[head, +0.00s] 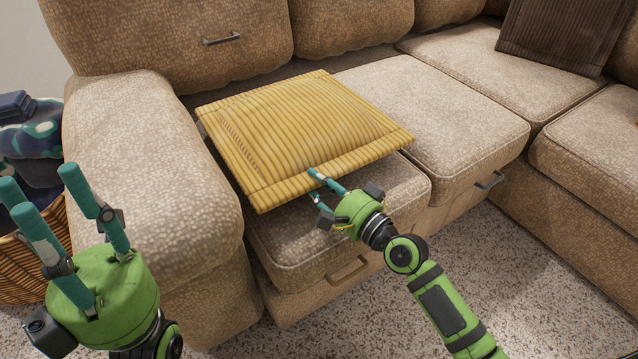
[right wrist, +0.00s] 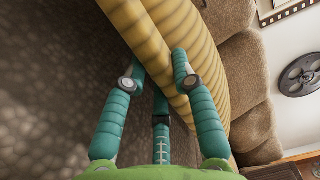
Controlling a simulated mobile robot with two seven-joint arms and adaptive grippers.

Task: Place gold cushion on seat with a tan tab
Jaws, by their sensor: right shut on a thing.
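The gold ribbed cushion (head: 300,125) is over the left-hand sofa seat (head: 300,240), which has a tan tab (head: 347,271) on its front. The cushion's left side comes close to the armrest; I cannot tell whether it rests on the seat. My right gripper (head: 322,184) is shut on the cushion's front edge. In the right wrist view the fingers (right wrist: 157,75) hold the cushion's edge (right wrist: 160,40) between them. My left gripper (head: 45,190) is open and empty, left of the armrest.
The middle seat (head: 430,110) is bare and has a dark tab (head: 490,181). A brown cushion (head: 565,35) leans at the back right. The armrest (head: 150,170) stands between my left gripper and the seat. A wicker basket (head: 22,262) is at the left.

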